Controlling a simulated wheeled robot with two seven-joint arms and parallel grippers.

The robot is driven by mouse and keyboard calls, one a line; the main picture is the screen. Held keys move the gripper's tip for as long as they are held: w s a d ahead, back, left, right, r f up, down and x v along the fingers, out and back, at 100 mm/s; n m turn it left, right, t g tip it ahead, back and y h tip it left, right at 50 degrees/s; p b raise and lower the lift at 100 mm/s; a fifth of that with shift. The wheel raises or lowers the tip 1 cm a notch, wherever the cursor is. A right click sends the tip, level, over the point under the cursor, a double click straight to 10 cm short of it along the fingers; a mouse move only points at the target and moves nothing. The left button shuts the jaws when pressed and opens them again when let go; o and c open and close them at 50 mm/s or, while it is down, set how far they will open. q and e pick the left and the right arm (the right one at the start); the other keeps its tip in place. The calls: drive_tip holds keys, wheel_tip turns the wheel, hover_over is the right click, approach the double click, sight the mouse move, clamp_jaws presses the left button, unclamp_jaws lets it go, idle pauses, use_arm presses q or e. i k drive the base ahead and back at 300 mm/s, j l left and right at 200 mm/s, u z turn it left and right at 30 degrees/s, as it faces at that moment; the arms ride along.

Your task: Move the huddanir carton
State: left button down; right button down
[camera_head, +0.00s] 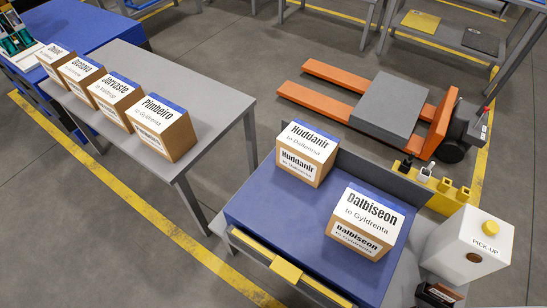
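The Huddanir carton (306,153) is a brown box with a white label reading "Huddanir to Dalbinosa". It stands upright on the far left part of the blue-topped packing table (262,210). The Dalbiseon carton (366,222), labelled "to Gyldrenta", stands on the same table, to the right and nearer. The two cartons are apart. Neither of my grippers shows in the head view.
A grey table (205,118) at the left holds a row of several labelled cartons, the Pimbeiro carton (160,128) nearest. An orange pallet truck (325,75) with a grey slab (388,105) stands behind. A white pick-up box (470,243) stands at right.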

sight(308, 152)
drive_tip(key=k+j+z, duration=0.3)
drive_tip(key=z, duration=0.2)
drive_tip(key=k+j+z, duration=0.15)
drive_tip(key=k+z, duration=0.35)
drive_tip(key=i+j, duration=0.05)
drive_tip(key=i, duration=0.05)
